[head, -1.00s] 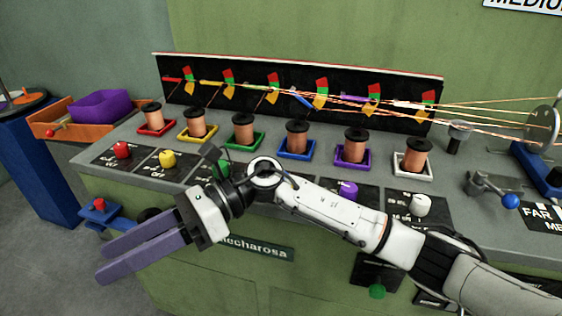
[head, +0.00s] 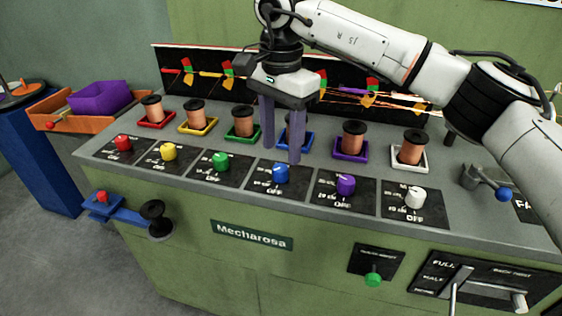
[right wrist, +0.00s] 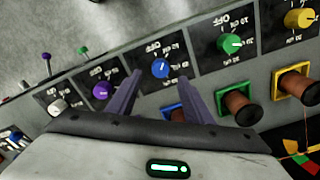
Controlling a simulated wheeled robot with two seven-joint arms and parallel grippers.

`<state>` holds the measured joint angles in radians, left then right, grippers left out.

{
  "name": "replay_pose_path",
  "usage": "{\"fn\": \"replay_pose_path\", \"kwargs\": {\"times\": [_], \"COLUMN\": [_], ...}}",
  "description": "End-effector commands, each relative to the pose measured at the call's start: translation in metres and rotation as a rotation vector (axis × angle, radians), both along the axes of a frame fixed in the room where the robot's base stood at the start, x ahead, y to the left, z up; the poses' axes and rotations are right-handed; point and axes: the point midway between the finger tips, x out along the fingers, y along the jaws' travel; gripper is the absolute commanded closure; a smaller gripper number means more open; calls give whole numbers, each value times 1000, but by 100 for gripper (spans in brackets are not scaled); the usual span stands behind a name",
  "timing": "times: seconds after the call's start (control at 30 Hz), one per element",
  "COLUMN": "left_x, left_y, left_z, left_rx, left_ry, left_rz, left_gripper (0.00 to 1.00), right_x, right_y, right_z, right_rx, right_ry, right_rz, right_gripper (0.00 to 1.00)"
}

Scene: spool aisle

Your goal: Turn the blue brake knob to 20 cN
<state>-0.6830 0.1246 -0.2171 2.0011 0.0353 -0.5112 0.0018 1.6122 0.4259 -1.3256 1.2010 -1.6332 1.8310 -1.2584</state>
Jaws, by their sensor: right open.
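The blue brake knob (head: 280,173) sits on its black dial plate on the front of the bench, in the row of coloured knobs. It also shows in the right wrist view (right wrist: 160,68), between and beyond my fingertips. My right gripper (head: 281,155) is open, pointing down just behind the blue knob and apart from it. Its purple fingers also show in the right wrist view (right wrist: 160,80). The blue-framed spool (head: 296,132) is partly hidden behind the fingers. The small dial print is too blurred to read surely. My left gripper is not in view.
A green knob (head: 221,161) and a purple knob (head: 345,184) flank the blue one. Copper spools in coloured frames stand behind, including a purple-framed one (head: 352,140). Threads run to the right before a black backboard (head: 175,89). A lever with a blue ball (head: 502,194) is at right.

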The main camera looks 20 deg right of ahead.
Motion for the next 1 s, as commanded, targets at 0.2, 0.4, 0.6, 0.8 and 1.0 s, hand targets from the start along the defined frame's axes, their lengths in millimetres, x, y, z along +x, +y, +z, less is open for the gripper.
{"fn": "replay_pose_path", "kwargs": {"times": [0.2,0.4,0.6,0.8,1.0], "left_x": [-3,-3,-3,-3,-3], "left_y": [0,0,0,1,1], "left_z": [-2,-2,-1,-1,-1], "left_rx": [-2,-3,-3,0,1], "left_ry": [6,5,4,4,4], "left_rz": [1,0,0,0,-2], "left_gripper": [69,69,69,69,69], "right_x": [0,0,0,0,0], "right_y": [0,1,1,1,1], "right_z": [-37,-50,-51,-51,-51], "right_rx": [1,2,3,2,2], "right_ry": [2,0,-1,0,0], "right_rz": [-1,0,0,0,-1], "right_gripper": [54,54,54,76,95]}}
